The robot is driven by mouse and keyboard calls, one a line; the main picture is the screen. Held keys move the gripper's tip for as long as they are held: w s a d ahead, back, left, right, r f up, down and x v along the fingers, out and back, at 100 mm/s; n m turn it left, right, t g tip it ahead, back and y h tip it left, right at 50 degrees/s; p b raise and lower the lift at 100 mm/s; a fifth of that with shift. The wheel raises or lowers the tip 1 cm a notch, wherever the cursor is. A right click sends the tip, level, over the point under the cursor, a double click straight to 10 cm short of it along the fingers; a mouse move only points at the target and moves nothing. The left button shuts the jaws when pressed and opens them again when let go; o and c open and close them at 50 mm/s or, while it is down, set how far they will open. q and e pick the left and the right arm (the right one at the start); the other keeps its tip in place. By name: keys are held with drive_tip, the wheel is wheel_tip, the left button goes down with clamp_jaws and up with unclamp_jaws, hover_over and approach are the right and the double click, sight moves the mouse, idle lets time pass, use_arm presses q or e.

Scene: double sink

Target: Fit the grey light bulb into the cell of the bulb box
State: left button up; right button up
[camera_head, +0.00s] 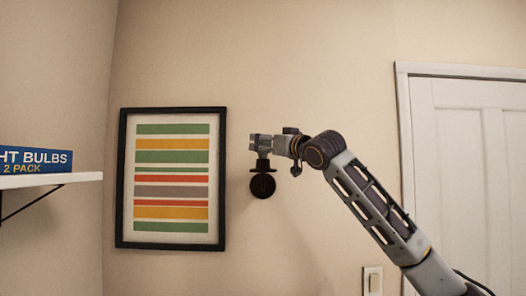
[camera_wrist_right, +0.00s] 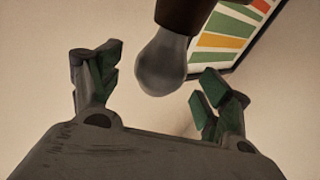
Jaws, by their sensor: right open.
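The grey light bulb (camera_wrist_right: 163,62) sits in a dark socket (camera_wrist_right: 190,14) in the right wrist view. My right gripper (camera_head: 257,143) is open, with one finger on each side of the bulb and visible gaps between them. In the head view, the gripper is just above a dark wall fixture (camera_head: 263,186), and I cannot make out the bulb there. The bulb box (camera_head: 38,160) is blue, reads "HT BULBS 2 PACK", and is cut off at the left edge. Its cell is not visible. My left gripper is not in view.
The box stands on a white wall shelf (camera_head: 60,179) with a dark bracket. A framed striped picture (camera_head: 172,178) hangs on the wall between shelf and fixture. A white door (camera_head: 470,150) and a light switch (camera_head: 372,281) are at the right. The air between shelf and gripper looks clear.

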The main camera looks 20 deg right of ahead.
drive_tip(key=shift+p+x, duration=0.55)
drive_tip(key=shift+x, duration=0.85)
drive_tip(key=shift+d, duration=0.1)
drive_tip(key=shift+c, duration=0.4)
drive_tip(key=c, duration=0.8)
